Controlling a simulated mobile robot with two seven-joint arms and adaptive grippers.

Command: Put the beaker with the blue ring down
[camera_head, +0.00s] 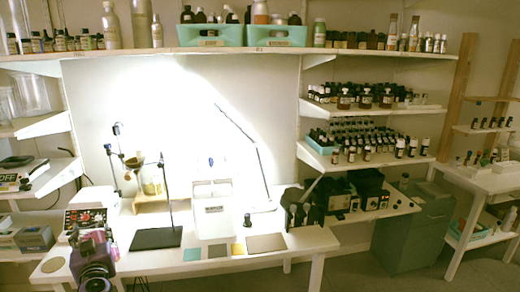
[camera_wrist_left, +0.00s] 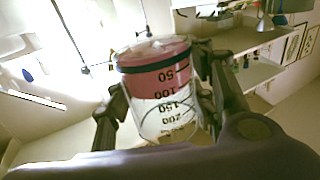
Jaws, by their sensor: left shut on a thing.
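The beaker with the blue ring (camera_wrist_left: 160,88) fills the middle of the left wrist view. It is clear, with dark volume marks that read upside down, and pink liquid at the end by the ring. My left gripper (camera_wrist_left: 158,105) is shut on it, one finger on each side. In the head view my left gripper (camera_head: 92,240) is at the lower left, over the front left part of the white table (camera_head: 150,262). The beaker is hard to make out there. My right gripper is not in view.
A round disc (camera_head: 53,264) lies at the table's left end. A black stand base (camera_head: 157,238) and a white apparatus (camera_head: 212,210) stand behind. A control box (camera_head: 92,198) is behind my gripper.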

